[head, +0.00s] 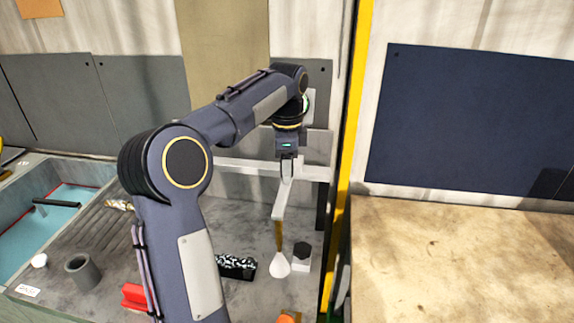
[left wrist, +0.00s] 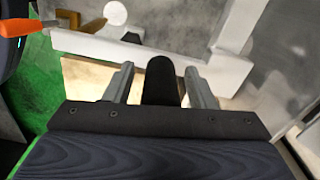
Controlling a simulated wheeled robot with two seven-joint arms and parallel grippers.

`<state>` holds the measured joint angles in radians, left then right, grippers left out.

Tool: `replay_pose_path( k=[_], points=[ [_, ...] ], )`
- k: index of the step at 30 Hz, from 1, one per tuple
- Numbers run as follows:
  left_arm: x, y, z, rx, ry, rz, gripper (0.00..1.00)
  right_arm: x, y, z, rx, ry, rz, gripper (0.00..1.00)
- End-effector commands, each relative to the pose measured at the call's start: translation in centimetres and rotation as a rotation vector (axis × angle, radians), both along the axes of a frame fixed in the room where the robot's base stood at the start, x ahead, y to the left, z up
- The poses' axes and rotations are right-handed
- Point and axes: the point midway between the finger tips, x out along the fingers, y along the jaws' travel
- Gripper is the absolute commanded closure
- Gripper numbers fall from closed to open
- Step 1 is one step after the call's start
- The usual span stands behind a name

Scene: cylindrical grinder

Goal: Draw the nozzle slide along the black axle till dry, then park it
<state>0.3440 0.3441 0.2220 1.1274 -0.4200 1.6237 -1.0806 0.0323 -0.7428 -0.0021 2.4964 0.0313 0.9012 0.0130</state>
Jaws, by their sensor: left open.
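The nozzle slide is a white bracket (head: 281,205) hanging from a white rail (head: 245,168), with a gold tube and a pale cone nozzle (head: 280,266) below. A black object with white speckles (head: 236,267), perhaps the black axle, lies left of the cone. My left gripper (head: 287,166) points down at the bracket's top. In the left wrist view its open fingers (left wrist: 162,88) stand on either side of a black upright grip (left wrist: 161,80). Contact cannot be told. The white bar (left wrist: 150,50) crosses just beyond the fingertips. My right gripper is not in view.
A white block with a black top (head: 301,256) stands right of the cone. A grey cup (head: 82,272) and a red part (head: 134,296) are at the left. A yellow post (head: 350,160) separates the machine from a bare tan surface (head: 455,265).

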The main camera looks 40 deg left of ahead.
Motion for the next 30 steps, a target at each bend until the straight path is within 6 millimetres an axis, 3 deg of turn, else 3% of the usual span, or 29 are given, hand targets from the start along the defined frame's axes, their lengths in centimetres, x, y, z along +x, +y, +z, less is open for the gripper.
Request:
replay_pose_path(
  k=[4,15,23,30],
  points=[
    [0.0,0.0,0.0,0.000,0.000,0.000,0.52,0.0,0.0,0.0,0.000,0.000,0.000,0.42],
    [0.0,0.0,0.0,0.000,0.000,0.001,1.00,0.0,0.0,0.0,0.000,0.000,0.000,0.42],
    [-0.1,0.2,0.1,0.000,0.001,0.002,1.00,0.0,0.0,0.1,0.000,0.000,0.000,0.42],
    [-1.3,2.3,0.3,0.003,0.002,0.005,1.00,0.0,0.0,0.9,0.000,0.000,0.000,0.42]
  ],
)
